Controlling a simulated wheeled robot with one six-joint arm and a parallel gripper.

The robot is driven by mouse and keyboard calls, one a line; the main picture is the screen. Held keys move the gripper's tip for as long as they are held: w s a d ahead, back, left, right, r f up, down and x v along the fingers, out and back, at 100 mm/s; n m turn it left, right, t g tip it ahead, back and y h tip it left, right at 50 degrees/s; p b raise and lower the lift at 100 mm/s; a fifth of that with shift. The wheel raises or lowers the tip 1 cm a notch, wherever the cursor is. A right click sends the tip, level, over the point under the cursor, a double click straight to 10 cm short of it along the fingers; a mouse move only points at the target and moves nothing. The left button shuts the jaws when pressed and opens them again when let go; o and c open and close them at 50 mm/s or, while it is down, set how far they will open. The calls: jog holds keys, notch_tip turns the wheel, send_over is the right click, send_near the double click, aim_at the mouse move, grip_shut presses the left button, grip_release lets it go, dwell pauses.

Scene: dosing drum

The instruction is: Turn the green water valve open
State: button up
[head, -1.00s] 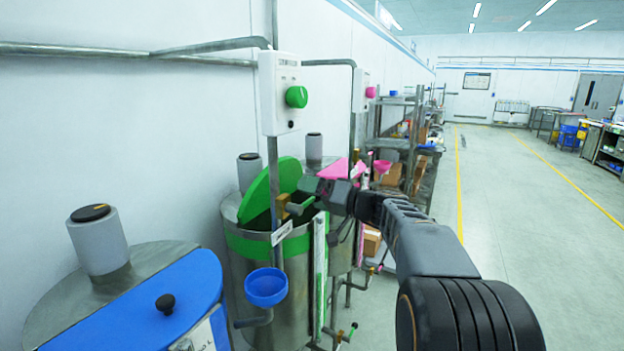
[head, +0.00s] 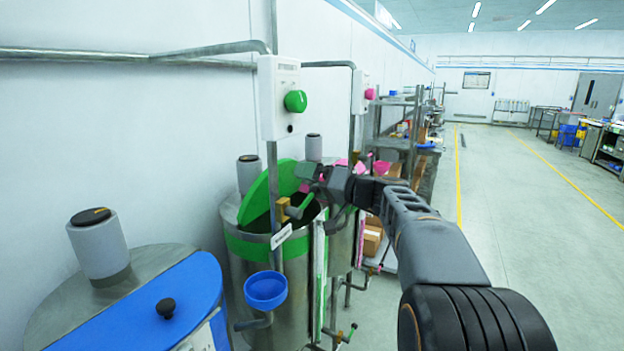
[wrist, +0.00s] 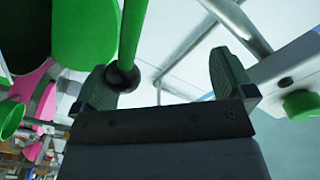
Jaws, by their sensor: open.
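The green water valve (head: 300,207) is a green lever on a brass body (head: 283,210), on the vertical pipe in front of the green-banded drum (head: 250,245). In the wrist view, a green lever (wrist: 131,38) with a dark round end comes down from the top. That end lies just inside the left finger; whether they touch I cannot tell. My gripper (head: 310,178) is just above and right of the brass body. In the wrist view my gripper (wrist: 167,82) is open, with a wide gap between its fingers.
A white control box (head: 280,98) with a green knob (head: 295,101) is above the valve. A blue funnel (head: 265,289) is below it. A blue-lidded drum (head: 150,300) stands at the near left. The aisle floor (head: 510,240) to the right is clear.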

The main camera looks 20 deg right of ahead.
jog(key=shift+s+a+r, duration=0.3)
jog(key=shift+a+r, duration=0.05)
jog(key=shift+r, duration=0.15)
jog(key=shift+s+a+r, duration=0.3)
jog(key=shift+r, duration=0.15)
jog(key=shift+s+a+r+b, duration=0.45)
jog(key=shift+s+a+r, duration=0.2)
jog(key=shift+a, duration=0.05)
jog(key=shift+s+a+r+b, duration=0.35)
jog(key=shift+s+a+b, duration=0.2)
jog(key=shift+s+a, duration=0.25)
jog(key=shift+s+a+b, duration=0.7)
jog(key=shift+a+b, duration=0.05)
jog(key=shift+a, duration=0.1)
jog(key=shift+f, duration=0.1)
jog(key=shift+w+d+f+b, duration=0.35)
jog(key=shift+f+b, duration=0.05)
jog(key=shift+b, duration=0.25)
